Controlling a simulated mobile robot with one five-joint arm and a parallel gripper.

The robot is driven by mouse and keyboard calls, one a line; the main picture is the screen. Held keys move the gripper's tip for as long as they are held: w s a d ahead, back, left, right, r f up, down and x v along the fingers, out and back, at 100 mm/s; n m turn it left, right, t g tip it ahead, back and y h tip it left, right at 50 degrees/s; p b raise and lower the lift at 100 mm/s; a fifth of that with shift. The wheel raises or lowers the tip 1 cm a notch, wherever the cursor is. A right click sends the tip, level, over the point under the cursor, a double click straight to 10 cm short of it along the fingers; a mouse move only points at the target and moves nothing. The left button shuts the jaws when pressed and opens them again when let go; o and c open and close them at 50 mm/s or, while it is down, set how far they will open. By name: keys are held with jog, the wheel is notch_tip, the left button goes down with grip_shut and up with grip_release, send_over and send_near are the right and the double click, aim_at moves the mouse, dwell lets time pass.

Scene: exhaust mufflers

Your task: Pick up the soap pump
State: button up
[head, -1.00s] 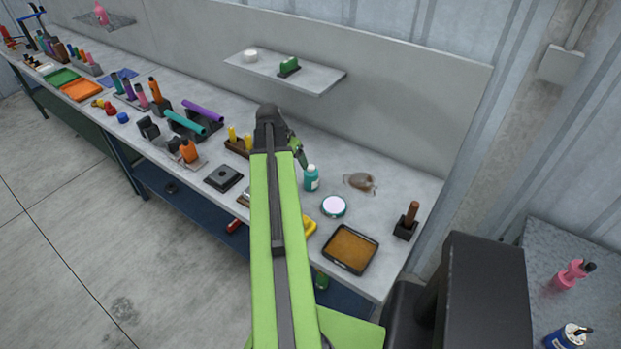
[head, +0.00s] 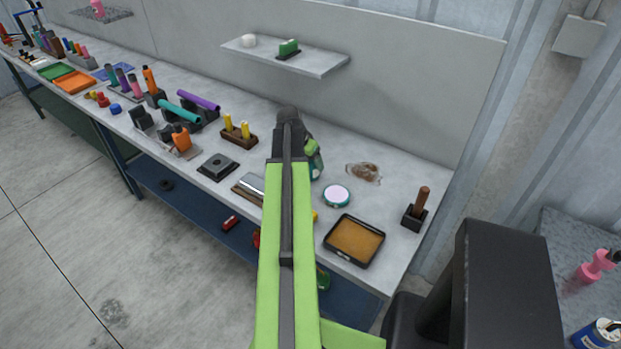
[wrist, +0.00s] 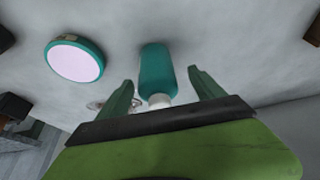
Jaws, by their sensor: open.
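A teal bottle with a white top, which I take for the soap pump, stands on the grey workbench (head: 390,172). In the head view the bottle (head: 317,172) is mostly hidden behind my arm and gripper (head: 312,150). In the wrist view the bottle (wrist: 157,68) lies ahead of and between the two green fingers of my gripper (wrist: 161,78). The fingers are open, with a gap on each side of the bottle. Its white top (wrist: 160,100) is nearest the palm.
A round teal tin with a pale lid (head: 337,195) stands just right of the bottle. A brown lump (head: 364,172), a black tray of brown material (head: 354,241) and a dark holder with a brown handle (head: 416,211) are further right. A wall shelf (head: 325,64) hangs behind.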

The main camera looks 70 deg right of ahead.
aim_at(313, 167)
jog(key=b+x, duration=0.5)
jog(key=shift+s+d+f, duration=0.1)
jog(key=shift+s+f, duration=0.05)
jog(key=shift+s, duration=0.05)
jog(key=shift+r, duration=0.2)
grip_shut()
jog(key=shift+r+p, duration=0.1)
jog(key=shift+p, duration=0.25)
jog(key=r+p, duration=0.5)
jog(key=shift+s+a, duration=0.25)
jog(key=shift+s, duration=0.1)
jog(key=s+a+r+p, duration=0.5)
jog(key=s, duration=0.4)
jog(key=shift+s+a+r+p, duration=0.2)
jog(key=shift+s+r+p, duration=0.05)
jog(key=shift+r+p, duration=0.1)
